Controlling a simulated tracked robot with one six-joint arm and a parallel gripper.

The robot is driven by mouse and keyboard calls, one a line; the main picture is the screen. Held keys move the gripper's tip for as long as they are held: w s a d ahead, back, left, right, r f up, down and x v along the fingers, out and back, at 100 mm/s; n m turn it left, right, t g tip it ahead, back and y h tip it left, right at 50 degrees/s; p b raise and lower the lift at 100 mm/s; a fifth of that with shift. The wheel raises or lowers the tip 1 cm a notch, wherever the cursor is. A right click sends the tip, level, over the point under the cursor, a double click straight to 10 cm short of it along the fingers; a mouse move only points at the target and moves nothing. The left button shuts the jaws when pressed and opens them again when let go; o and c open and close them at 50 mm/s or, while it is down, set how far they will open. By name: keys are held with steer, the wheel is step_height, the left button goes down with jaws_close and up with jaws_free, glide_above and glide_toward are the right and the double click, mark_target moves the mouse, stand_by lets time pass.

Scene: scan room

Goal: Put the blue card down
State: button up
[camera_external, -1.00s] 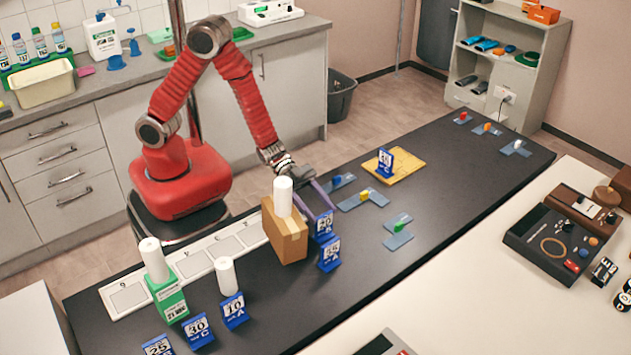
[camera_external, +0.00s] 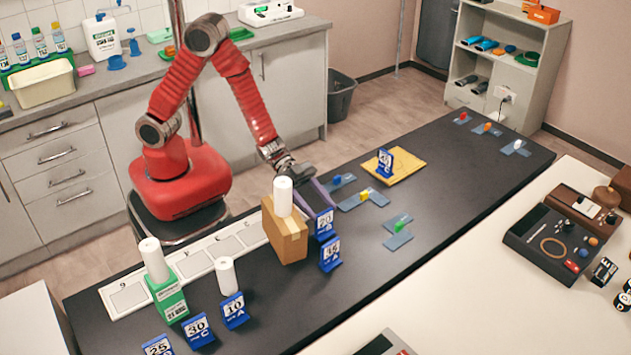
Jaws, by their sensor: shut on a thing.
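My gripper (camera_external: 324,205) has purple fingers that reach down to the right of the cardboard box. It is shut on a blue card (camera_external: 325,223) marked 20, which is upright just below the fingertips. I cannot tell whether the card's foot touches the dark table (camera_external: 440,190). Another blue card (camera_external: 331,256), marked 35, stands just in front of it, very close. More blue cards stand at the front left, among them one marked 10 (camera_external: 234,310) and one marked 30 (camera_external: 198,331). One blue card (camera_external: 385,163) stands on a yellow mat (camera_external: 408,168).
The cardboard box (camera_external: 288,240), with a white cylinder (camera_external: 283,197) on top, stands close left of the held card. Flat blue-grey pieces (camera_external: 398,240) lie right. The table's front middle is clear.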

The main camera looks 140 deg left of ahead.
step_height(320, 180, up, 9)
stand_by(0.5)
stand_by(0.8)
step_height(320, 180, up, 6)
steer(key=r, duration=0.1)
steer(key=s+a+n+g+y, duration=0.1)
steer(key=a+n+y, duration=0.15)
steer(key=a, duration=1.05)
steer(key=s+a+n+y, duration=0.2)
steer(key=a+y, duration=0.2)
steer(key=a, duration=0.9)
steer(key=s+a+n+g+y, duration=0.2)
steer(key=s+a, duration=0.3)
steer(key=a, duration=0.4)
steer(key=s+a+n+g+y, duration=0.15)
steer(key=s+a, duration=0.25)
steer(key=a, duration=0.5)
step_height(320, 180, down, 6)
steer(key=n, duration=0.1)
steer(key=shift+s+a, duration=0.45)
step_height(320, 180, down, 6)
